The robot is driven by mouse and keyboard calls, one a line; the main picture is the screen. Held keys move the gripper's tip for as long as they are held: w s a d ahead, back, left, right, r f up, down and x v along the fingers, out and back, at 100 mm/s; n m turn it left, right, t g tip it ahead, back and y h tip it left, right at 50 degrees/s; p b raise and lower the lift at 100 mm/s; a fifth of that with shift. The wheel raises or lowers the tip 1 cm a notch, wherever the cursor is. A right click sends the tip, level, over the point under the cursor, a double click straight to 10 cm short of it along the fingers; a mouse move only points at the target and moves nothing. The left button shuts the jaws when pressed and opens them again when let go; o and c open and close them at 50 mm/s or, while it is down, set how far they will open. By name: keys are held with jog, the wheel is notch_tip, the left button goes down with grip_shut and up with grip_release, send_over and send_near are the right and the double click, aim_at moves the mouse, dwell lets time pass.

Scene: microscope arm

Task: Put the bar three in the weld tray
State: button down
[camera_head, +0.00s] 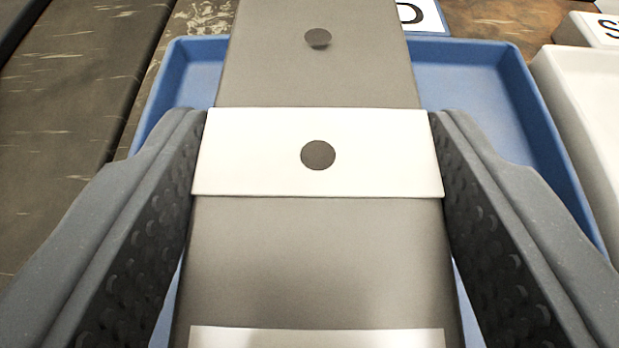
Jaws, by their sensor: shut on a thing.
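A grey metal bar (318,255) with a white band and dark round holes or dots fills the middle of the view, pointing away from me. I take it to be bar three; no number shows on it. My gripper (318,150) is shut on the bar, one dark textured finger against each side at the white band. A blue tray (525,120) lies beneath the bar, its rim showing on the left, back and right. I cannot tell whether the bar touches the tray.
A white tray (585,95) stands close on the right of the blue one, with a partly cut-off label (607,28) behind it. A dark streaked surface (70,90) on the left is clear. Brown mottled tabletop (500,22) shows behind.

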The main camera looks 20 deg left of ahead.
aim_at(318, 239)
notch_tip(318, 239, down, 3)
jog(key=shift+w+f+b, duration=0.1)
jog(key=shift+f+b, duration=0.1)
jog(key=shift+b, duration=0.5)
jog(key=c, duration=0.5)
grip_release()
jog(key=p+v, duration=0.2)
jog(key=v, duration=0.9)
jog(key=shift+d, duration=0.1)
jog(key=shift+s+d, duration=0.15)
jog(key=shift+s, duration=0.4)
